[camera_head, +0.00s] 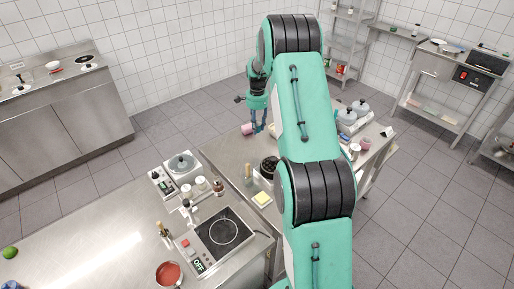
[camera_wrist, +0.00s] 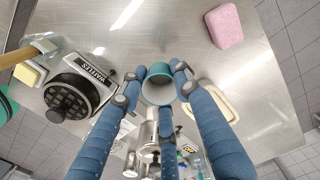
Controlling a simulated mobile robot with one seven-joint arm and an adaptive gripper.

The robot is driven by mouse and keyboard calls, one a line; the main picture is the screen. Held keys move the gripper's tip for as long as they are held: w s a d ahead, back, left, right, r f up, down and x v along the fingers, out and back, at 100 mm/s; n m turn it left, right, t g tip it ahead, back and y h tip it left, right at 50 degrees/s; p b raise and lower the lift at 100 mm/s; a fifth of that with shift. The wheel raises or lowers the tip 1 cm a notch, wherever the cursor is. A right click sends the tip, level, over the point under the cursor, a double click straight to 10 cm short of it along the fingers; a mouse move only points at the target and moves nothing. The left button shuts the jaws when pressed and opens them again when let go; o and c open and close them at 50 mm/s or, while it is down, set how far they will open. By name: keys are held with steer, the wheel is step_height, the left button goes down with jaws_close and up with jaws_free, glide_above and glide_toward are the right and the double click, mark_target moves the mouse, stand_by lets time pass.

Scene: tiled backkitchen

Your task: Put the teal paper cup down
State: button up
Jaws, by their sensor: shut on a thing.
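The teal paper cup (camera_wrist: 159,71) sits between the fingertips of my gripper (camera_wrist: 156,87) in the wrist view. Its teal rim side and pale inside or base show there. My gripper is shut on it, with blue fingers around its sides. In the head view my gripper (camera_head: 259,122) points down over the far left part of the steel table (camera_head: 226,152). I cannot make out the cup in that view, nor tell whether it touches the table top.
A pink block (camera_wrist: 224,26) lies on the table near the edge. A black waffle maker (camera_wrist: 72,97) stands at the left of the wrist view, beside a wooden-handled tool (camera_wrist: 22,52). A cream-rimmed dish (camera_wrist: 218,103) and metal containers (camera_wrist: 146,140) are close to the fingers. Bare steel lies beyond the cup.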

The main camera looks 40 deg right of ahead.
glide_above(257, 147)
steer(key=shift+w+d+f+b, duration=0.1)
steer(key=shift+f+b, duration=0.2)
steer(key=shift+f, duration=2.85)
steer(key=shift+f, duration=1.85)
steer(key=shift+f, duration=0.15)
steer(key=o, duration=1.2)
step_height(257, 147, up, 12)
steer(key=shift+r+p, duration=0.15)
steer(key=shift+p, duration=0.25)
